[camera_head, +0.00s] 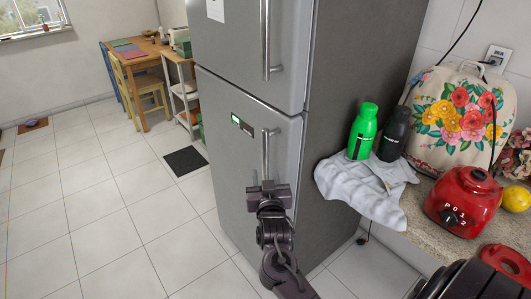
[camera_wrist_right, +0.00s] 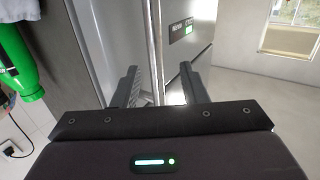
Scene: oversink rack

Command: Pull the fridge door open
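The grey fridge (camera_head: 225,130) has an upper door (camera_head: 225,45) and a lower door (camera_head: 235,165), and both look shut. Each door has a vertical metal handle; the lower handle (camera_head: 265,150) is near the door's right edge, below the upper handle (camera_head: 265,45). My right gripper (camera_head: 268,188) is at the lower part of the lower handle. In the right wrist view its two fingers (camera_wrist_right: 157,88) are spread apart, with a vertical metal strip between them. I cannot tell whether they touch the handle. My left gripper is not in view.
A counter at the right holds a grey cloth (camera_head: 360,192), a green bottle (camera_head: 362,130), a dark bottle (camera_head: 394,133), a red appliance (camera_head: 463,203) and a floral cover (camera_head: 462,115). A dark mat (camera_head: 186,161) lies on the floor. The tiled floor left of the fridge is mostly clear.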

